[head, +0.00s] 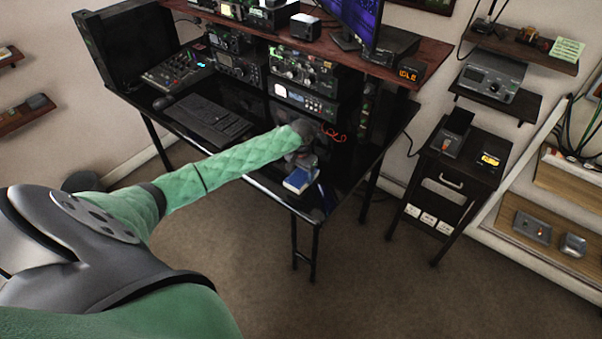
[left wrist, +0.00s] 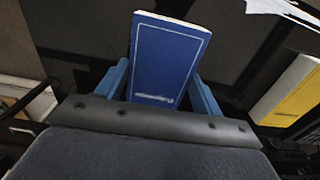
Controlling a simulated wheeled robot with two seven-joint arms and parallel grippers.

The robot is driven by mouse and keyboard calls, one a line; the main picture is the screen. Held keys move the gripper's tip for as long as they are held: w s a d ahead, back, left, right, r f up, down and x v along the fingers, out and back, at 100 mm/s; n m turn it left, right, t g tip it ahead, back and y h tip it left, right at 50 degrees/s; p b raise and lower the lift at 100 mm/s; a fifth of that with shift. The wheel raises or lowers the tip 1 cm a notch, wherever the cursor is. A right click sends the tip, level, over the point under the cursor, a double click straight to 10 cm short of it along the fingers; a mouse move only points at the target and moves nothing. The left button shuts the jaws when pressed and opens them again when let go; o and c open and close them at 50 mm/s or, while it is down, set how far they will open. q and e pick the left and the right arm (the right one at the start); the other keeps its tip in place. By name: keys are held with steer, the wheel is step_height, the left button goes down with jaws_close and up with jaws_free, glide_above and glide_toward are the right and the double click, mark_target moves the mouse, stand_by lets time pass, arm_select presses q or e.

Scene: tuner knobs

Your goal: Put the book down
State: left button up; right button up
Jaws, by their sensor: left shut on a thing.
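A blue book (head: 299,180) shows in the head view at the front right part of the black desk (head: 262,172). My left gripper (head: 301,165) is at the book, its arm reaching in from the left. In the left wrist view the blue book (left wrist: 166,58) stands out between the two blue fingers of my left gripper (left wrist: 160,88), which is shut on it. The head view does not show clearly whether the book touches the desk top. My right gripper is not in view.
A keyboard (head: 208,119) lies on the desk to the left. Radio equipment (head: 303,72) stands along the back, with a red cable (head: 333,133) near the book. A dark side cabinet (head: 452,178) stands to the right, beyond a strip of open floor.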

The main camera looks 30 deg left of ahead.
mark_target(301, 175)
arm_select(q)
steer(key=o, duration=1.1)
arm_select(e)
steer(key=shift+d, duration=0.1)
arm_select(q)
steer(key=shift+r, duration=0.2)
steer(key=shift+r+b, duration=1.7)
steer(key=shift+r, duration=4.2)
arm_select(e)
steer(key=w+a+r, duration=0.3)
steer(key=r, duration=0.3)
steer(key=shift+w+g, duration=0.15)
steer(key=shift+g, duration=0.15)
